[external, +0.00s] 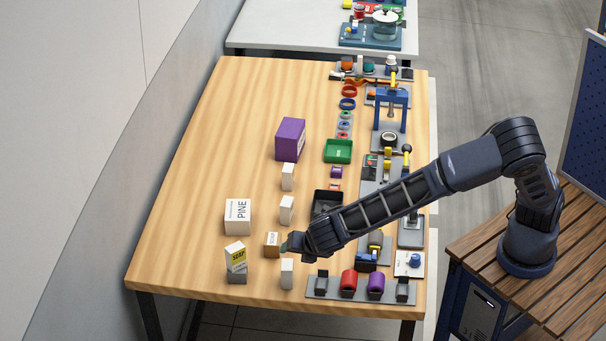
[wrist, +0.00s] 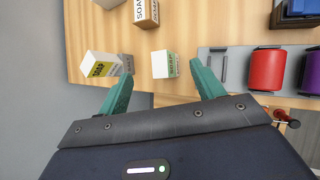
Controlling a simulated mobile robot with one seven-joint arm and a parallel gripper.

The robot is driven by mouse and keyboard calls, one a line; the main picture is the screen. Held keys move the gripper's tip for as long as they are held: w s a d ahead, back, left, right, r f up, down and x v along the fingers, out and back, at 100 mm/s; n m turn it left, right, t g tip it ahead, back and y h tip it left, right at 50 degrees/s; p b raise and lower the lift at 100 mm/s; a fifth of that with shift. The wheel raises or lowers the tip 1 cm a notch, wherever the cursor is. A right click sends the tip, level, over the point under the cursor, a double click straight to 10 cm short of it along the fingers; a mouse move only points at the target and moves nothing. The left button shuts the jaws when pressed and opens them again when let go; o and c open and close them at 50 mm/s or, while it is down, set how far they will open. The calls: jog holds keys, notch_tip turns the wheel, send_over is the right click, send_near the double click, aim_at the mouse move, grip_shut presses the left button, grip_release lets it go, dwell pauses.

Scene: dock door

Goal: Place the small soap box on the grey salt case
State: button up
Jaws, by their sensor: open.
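A white box with a yellow SOAP label (external: 236,254) stands on top of a grey case (external: 236,277) at the near left of the table. In the wrist view, the white SOAP box (wrist: 101,66) is left of my fingers, with a bit of the grey case (wrist: 128,62) beside it. A brown box marked SOAP (external: 271,245) stands just behind; it also shows at the top of the wrist view (wrist: 147,12). My gripper (external: 287,246) is open and empty, pointing down (wrist: 162,86). Writing on the grey case is not visible.
A small white box with a green label (wrist: 165,64) lies ahead between my fingers; it stands near the front edge (external: 287,274). A PINE box (external: 237,217), more white boxes and a purple box (external: 290,140) stand behind. A grey rack (external: 360,289) is at right. The table's left side is clear.

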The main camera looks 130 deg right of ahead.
jog(key=s+a+r+m+t+y, duration=0.3)
jog(key=s+a+r+m+y, duration=0.4)
jog(key=s+a+r, duration=1.1)
jog(key=s+a+r+m+t, duration=0.1)
jog(key=s+a+r, duration=0.1)
jog(key=s+a, duration=0.5)
jog(key=s+a+r+m+t, duration=0.1)
jog(key=s+a+m, duration=0.1)
jog(key=s+a, duration=0.5)
jog(key=s, duration=0.6)
jog(key=shift+r+m+y, duration=0.3)
jog(key=shift+r, duration=0.1)
